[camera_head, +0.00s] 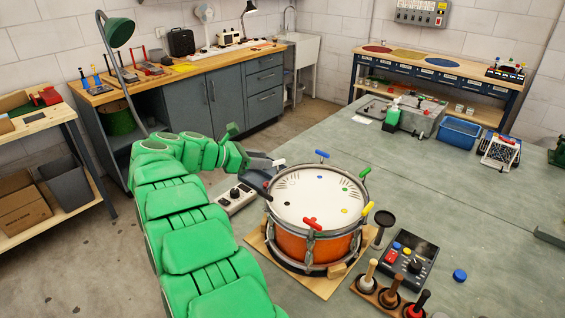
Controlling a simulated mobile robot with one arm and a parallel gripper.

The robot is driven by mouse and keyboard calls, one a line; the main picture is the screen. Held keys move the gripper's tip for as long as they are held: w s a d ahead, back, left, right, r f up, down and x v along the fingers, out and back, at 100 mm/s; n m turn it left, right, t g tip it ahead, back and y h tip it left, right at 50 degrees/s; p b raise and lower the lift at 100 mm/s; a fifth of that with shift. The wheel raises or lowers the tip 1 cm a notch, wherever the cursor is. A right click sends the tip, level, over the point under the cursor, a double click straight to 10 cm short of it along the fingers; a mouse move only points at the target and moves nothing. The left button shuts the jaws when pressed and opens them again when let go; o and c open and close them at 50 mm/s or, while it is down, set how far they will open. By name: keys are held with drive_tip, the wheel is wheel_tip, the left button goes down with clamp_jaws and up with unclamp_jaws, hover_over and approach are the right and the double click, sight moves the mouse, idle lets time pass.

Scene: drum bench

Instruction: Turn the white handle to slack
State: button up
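The orange drum (296,247) with a white head stands on a thin wooden board on the grey bench, with coloured handles around its rim. The white handle (280,162) shows as a small pale piece at the rim's back left. Beside it, my grey gripper (268,163) reaches in from the left at the end of my green arm. The fingers are too small and partly hidden to tell if they are open or touching the handle.
The blue handle (321,153), green handle (365,171), yellow handle (367,208), red handle (312,222) and a dark handle (267,187) ring the rim. A control box (235,198) sits left of the drum. A button panel (411,259) and upright mallets stand right.

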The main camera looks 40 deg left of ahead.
sight(275, 161)
drive_tip(key=shift+x, duration=3.9)
clamp_jaws()
